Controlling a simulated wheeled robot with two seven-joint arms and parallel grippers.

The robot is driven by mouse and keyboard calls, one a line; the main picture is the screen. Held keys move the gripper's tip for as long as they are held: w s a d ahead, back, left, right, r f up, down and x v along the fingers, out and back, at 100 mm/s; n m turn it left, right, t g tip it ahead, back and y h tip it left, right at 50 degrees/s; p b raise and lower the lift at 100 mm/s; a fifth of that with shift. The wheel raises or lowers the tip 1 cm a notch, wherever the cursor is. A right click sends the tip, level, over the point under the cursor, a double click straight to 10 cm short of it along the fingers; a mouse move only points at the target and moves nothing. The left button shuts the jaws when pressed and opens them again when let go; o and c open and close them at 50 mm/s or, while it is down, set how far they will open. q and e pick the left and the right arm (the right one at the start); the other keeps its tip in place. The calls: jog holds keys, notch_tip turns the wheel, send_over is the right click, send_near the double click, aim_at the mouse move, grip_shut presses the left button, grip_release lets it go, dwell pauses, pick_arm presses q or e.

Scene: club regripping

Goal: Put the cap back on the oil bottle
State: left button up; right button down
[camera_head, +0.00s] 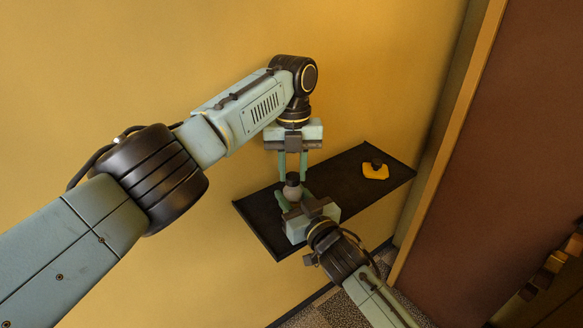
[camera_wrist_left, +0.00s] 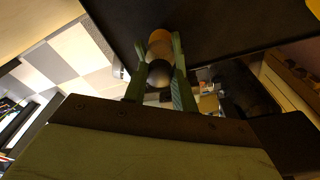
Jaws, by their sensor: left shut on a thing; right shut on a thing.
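The oil bottle (camera_head: 292,194) is a small pale tan body above the dark shelf. It shows as an orange-tan shape in the left wrist view (camera_wrist_left: 160,42). The dark round cap (camera_head: 292,178) is at the bottle's top; it is nearer the camera in the left wrist view (camera_wrist_left: 159,75). My left gripper (camera_head: 292,176) points down from above, shut on the cap. My right gripper (camera_head: 295,197) comes from the lower right, its green fingers shut around the bottle. Cap and bottle look lined up and very close; I cannot tell whether the cap is seated.
The black shelf (camera_head: 340,178) is against the yellow wall. A yellow object with a dark knob (camera_head: 376,171) sits at its right end. The shelf between it and my grippers is clear. A brown door-like panel (camera_head: 480,150) stands at the right.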

pick_arm(q)
jog(key=m, duration=0.4)
jog(key=shift+d, duration=0.1)
jog(key=o, duration=0.9)
jog(key=shift+o, duration=0.2)
jog(key=shift+r, duration=2.25)
jog(key=shift+c, duration=0.3)
